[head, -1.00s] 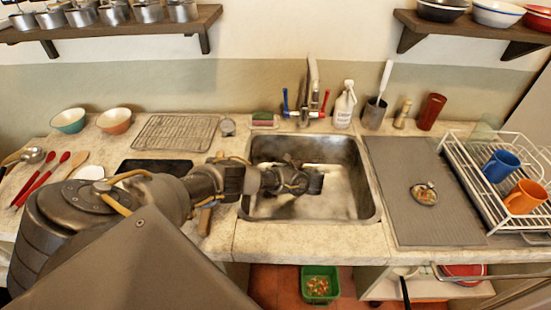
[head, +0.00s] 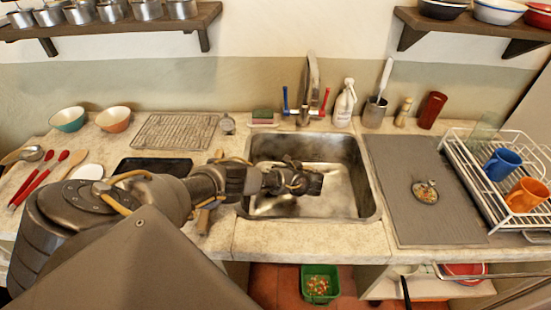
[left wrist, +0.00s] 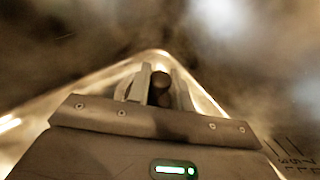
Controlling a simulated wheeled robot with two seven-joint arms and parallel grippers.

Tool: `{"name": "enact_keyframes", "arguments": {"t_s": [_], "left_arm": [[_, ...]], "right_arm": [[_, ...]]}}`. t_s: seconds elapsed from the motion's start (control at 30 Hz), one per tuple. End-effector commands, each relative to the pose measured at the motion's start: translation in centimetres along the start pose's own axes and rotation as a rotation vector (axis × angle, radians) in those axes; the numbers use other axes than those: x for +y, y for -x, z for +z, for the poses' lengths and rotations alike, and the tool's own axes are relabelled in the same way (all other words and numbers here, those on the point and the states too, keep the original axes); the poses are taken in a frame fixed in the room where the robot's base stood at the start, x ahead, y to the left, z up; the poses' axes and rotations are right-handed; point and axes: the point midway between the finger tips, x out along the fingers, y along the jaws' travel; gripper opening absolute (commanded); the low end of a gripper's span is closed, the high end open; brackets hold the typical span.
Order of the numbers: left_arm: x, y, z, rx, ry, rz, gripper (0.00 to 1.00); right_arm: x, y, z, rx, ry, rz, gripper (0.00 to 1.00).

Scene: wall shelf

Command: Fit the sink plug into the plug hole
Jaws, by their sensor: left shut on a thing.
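My left gripper (head: 312,183) reaches in from the left over the steel sink (head: 352,207), pointing right, within the basin's outline. In the left wrist view its two fingers (left wrist: 161,88) are closed on a small dark rounded thing (left wrist: 160,78), which I take to be the sink plug's knob. The rest of the plug does not show, and the head view does not show it apart from the gripper. The blurred basin lies beyond the fingers. I cannot make out the plug hole in either view. My right gripper is not in view.
The tap (head: 311,90) stands behind the sink, with a soap bottle (head: 344,105) to its right. A grey mat (head: 400,220) with a small round dish (head: 425,192) and a white rack (head: 478,190) with mugs lie to the right. A black tray (head: 155,168) lies left.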

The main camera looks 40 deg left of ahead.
Motion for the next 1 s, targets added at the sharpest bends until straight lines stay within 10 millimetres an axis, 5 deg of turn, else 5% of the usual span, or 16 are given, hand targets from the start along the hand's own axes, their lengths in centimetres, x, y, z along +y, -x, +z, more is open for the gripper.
{"name": "enact_keyframes", "arguments": {"t_s": [0.43,0.47,0.63,1.0], "left_arm": [[0.01,-0.45,-1.13,0.000,0.000,0.000,0.00],[0.00,-0.44,-1.10,0.000,0.000,0.000,0.23],[0.01,-0.42,-1.02,0.000,0.000,0.000,0.45],[-0.04,0.13,-1.06,0.001,-0.001,-0.001,0.47]], "right_arm": [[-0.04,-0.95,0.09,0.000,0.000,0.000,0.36],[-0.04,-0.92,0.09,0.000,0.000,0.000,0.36],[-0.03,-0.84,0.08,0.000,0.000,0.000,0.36],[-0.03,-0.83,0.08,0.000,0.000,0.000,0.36]]}}
